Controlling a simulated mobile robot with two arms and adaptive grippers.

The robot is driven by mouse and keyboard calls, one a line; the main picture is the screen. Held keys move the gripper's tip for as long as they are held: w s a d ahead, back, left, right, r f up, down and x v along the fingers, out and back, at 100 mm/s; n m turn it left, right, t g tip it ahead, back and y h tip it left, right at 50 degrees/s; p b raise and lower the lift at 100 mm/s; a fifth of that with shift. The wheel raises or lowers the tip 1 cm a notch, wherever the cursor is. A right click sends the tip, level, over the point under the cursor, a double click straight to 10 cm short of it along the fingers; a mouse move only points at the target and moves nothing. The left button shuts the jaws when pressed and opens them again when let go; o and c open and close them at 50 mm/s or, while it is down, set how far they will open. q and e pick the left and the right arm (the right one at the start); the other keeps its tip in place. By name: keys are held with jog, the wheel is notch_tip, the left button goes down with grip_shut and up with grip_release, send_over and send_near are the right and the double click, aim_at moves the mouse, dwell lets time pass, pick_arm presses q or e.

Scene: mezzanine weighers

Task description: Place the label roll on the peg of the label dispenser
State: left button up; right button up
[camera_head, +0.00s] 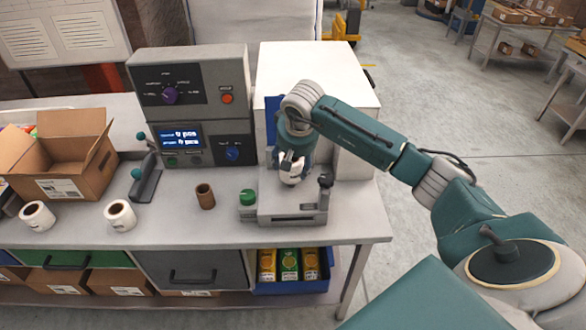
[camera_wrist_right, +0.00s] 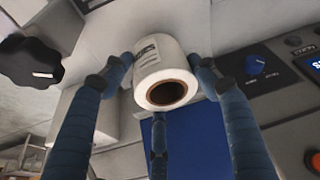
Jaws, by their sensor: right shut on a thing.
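My right gripper (camera_head: 291,178) is shut on a white label roll (camera_wrist_right: 150,62) with a brown core. In the right wrist view the gripper's blue fingers (camera_wrist_right: 158,82) close around the roll, and its open core end faces the camera. In the head view the held roll is mostly hidden by the gripper. The gripper is above a grey device (camera_head: 290,218) with a dark knob, which looks like the label dispenser. I cannot make out its peg, or whether the roll touches it. Two other white rolls, a left one (camera_head: 37,215) and a right one (camera_head: 120,214), lie on the bench. My left gripper is not in view.
A grey control box (camera_head: 192,97) with a lit display stands left of the gripper. A brown cup (camera_head: 205,196) and a green-topped item (camera_head: 248,198) are near the dispenser. A lever tool (camera_head: 147,180) and an open carton (camera_head: 62,157) stand further left.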

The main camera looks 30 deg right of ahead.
aim_at(293, 171)
notch_tip(293, 171, down, 4)
jog(key=shift+r+p, duration=0.15)
jog(key=shift+p, duration=0.4)
jog(key=o, duration=1.3)
jog(key=shift+s+r, duration=0.1)
jog(key=shift+r, duration=0.25)
jog(key=b+v, duration=0.3)
jog(key=v, duration=0.8)
jog(key=shift+s, duration=0.15)
jog(key=shift+a+r, duration=0.1)
